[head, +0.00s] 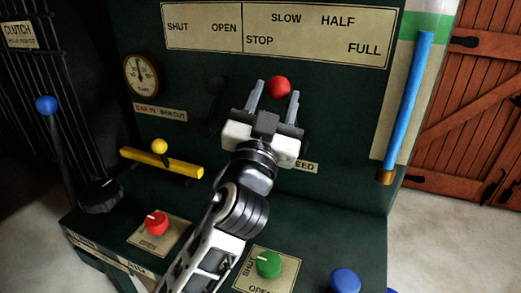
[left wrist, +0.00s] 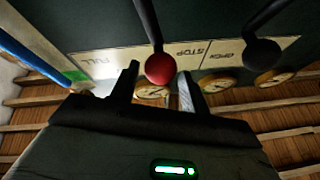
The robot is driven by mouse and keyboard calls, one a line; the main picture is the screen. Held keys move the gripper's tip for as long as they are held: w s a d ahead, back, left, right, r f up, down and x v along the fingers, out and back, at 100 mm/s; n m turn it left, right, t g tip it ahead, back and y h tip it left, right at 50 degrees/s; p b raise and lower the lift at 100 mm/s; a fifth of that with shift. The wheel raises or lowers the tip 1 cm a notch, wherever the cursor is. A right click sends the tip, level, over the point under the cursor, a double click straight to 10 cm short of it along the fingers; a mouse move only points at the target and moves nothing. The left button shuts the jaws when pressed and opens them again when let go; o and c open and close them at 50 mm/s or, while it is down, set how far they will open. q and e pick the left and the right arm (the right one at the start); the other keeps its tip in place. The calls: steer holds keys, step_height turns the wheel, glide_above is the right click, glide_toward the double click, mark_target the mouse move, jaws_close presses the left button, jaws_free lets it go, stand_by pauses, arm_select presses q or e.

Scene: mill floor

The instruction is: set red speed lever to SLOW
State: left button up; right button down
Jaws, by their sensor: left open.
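The red speed lever's round knob (head: 279,87) stands below the SLOW and STOP words of the cream label plate (head: 315,33); its exact setting is hard to tell. The left wrist view shows the red knob (left wrist: 160,68) on its dark shaft. My left gripper (head: 275,97) is open, one finger on each side of the knob. In the left wrist view its fingertips (left wrist: 158,76) flank the knob, with a gap visible on the left; contact on the right cannot be told. My gripper and arm hide the lever's lower part in the head view. My right gripper is not in view.
A black-knobbed lever (left wrist: 262,52) stands beside the red one. A yellow-knobbed bar (head: 160,163), a blue-knobbed clutch lever (head: 47,104), a red knob (head: 156,222), a green knob (head: 268,264) and a blue knob (head: 345,281) surround my arm. A blue tube (head: 408,105) stands at right.

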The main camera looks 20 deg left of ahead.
arm_select(q)
steer(key=b+v, duration=0.4)
steer(key=v, duration=0.6)
steer(key=shift+s+b, duration=0.3)
steer(key=shift+s, duration=0.1)
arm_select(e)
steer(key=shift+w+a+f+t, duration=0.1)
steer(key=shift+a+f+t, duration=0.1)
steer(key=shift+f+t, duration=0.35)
arm_select(q)
steer(key=shift+f, duration=0.15)
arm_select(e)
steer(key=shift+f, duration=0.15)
